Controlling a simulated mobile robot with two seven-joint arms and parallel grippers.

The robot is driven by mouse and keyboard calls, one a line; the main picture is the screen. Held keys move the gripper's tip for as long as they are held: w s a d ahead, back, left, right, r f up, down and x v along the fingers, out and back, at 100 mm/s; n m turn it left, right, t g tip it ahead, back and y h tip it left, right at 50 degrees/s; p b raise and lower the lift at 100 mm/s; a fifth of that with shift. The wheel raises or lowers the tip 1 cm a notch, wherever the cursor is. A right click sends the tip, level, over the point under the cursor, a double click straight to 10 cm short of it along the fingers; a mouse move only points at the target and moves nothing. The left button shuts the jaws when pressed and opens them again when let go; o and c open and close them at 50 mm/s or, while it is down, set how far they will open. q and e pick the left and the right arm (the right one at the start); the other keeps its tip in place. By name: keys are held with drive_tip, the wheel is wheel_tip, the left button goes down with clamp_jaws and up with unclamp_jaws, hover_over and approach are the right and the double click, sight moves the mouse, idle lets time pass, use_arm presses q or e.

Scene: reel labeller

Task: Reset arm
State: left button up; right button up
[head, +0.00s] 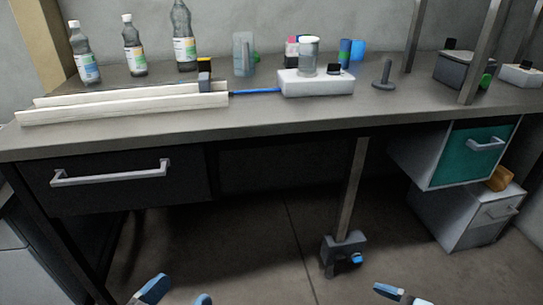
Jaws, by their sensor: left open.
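My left gripper (177,295) shows at the bottom edge, left of centre, with two blue-tipped fingers apart and nothing visible between them. It is in front of the bench and below the level of its top. My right gripper (400,295) shows only in part at the bottom edge, right of centre. One blue-tipped finger is clear, and the rest is cut off by the frame, so its opening cannot be told. Neither gripper touches anything that I can see. The arms themselves are out of the picture.
The grey bench (290,118) spans the view. It bears several bottles (184,45), white rails (125,105), a white device (315,84) and a dark box (460,70). A black drawer (115,185) and a teal drawer (470,155) are below. The floor ahead is mostly clear around a post.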

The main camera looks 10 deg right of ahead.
drive_tip(key=w+a+r+m+t+y, duration=0.1)
drive_tip(key=w+a+r+m+t, duration=0.25)
drive_tip(key=a+r+m, duration=0.5)
use_arm(q)
drive_tip(key=a+r+n+y+p, duration=0.25)
drive_tip(key=r+p, duration=1.15)
drive_tip(key=p, duration=1.4)
use_arm(e)
wheel_tip(320, 180, up, 12)
drive_tip(key=d+r+h, duration=0.1)
drive_tip(key=h, duration=0.2)
use_arm(q)
drive_tip(key=s+a+r+g+y+p, duration=0.1)
drive_tip(key=s+a+g+y+p, duration=0.2)
drive_tip(key=p, duration=1.4)
drive_tip(key=s+a, duration=0.2)
drive_tip(key=shift+a+g, duration=0.3)
drive_tip(key=shift+a, duration=0.05)
use_arm(e)
drive_tip(key=s+d+g+h, duration=0.2)
drive_tip(key=s+d+h, duration=0.1)
drive_tip(key=s+d, duration=0.2)
drive_tip(key=shift+s+d+r+m+g, duration=0.15)
drive_tip(key=shift+d+r+m+g, duration=0.1)
drive_tip(key=shift+r+m+g, duration=0.15)
use_arm(q)
drive_tip(key=shift+w+r+m+y, duration=0.1)
drive_tip(key=shift+m+y, duration=0.15)
